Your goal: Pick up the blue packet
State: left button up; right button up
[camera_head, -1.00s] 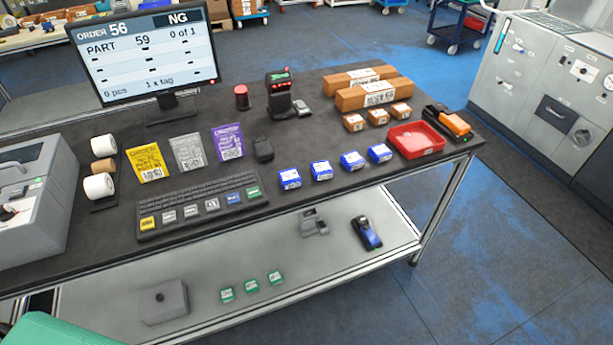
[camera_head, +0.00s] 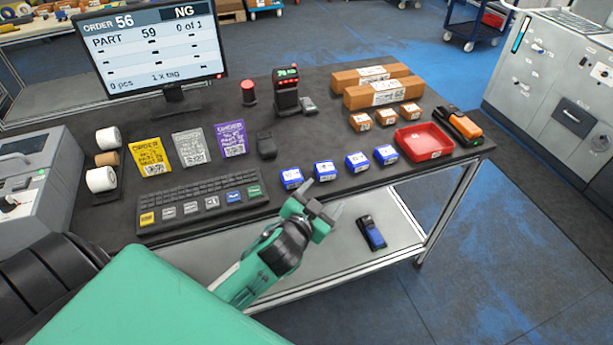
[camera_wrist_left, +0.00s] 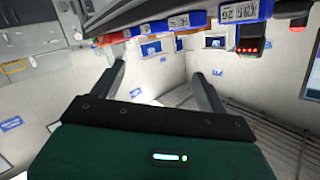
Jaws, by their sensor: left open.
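Several blue packets with white labels stand in a row near the front edge of the dark table in the head view: the leftmost blue packet (camera_head: 291,178), a second blue packet (camera_head: 325,170), a third blue packet (camera_head: 358,162) and the rightmost blue packet (camera_head: 386,154). My left gripper (camera_head: 322,202) is open and empty, just in front of the table edge, near the two left packets and apart from them. In the left wrist view its spread fingers (camera_wrist_left: 155,74) have nothing between them. Blue packets (camera_wrist_left: 240,11) show along the top there. My right gripper is not in view.
A keyboard (camera_head: 200,200) lies left of the packets. A red tray (camera_head: 424,142), small brown boxes (camera_head: 387,117) and long brown cartons (camera_head: 376,92) are to the right and behind. A dark blue device (camera_head: 371,232) lies on the lower shelf.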

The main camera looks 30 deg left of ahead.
pick_arm(q)
jog(key=w+d+r+m+t+h, duration=0.25)
jog(key=d+r+m+h, duration=0.2)
jog(key=r, duration=0.25)
jog(key=w+d+r+m+t+h, duration=0.2)
jog(key=w+d+r+m+h, duration=0.15)
jog(key=r+h, duration=0.2)
jog(key=s+d+r+m+g+h, duration=0.1)
jog(key=d+r+m+g+h, duration=0.25)
jog(key=m+g+h, duration=0.35)
jog(key=m+g+y+p, duration=0.2)
jog(key=m+g+y, duration=0.6)
jog(key=g+y, duration=0.7)
send_over(292, 175)
jog(key=w, duration=0.1)
jog(key=shift+t+y, duration=0.9)
jog(key=shift+t, duration=0.05)
jog(key=f, duration=1.4)
jog(key=shift+a+f, duration=0.1)
jog(key=shift+a, duration=0.15)
jog(key=f+p, duration=0.1)
jog(key=f, duration=0.1)
jog(key=s+f+p, duration=0.1)
jog(key=f, duration=0.1)
jog(key=shift+d+f, duration=0.2)
jog(key=shift+f, duration=0.4)
jog(key=c, duration=1.2)
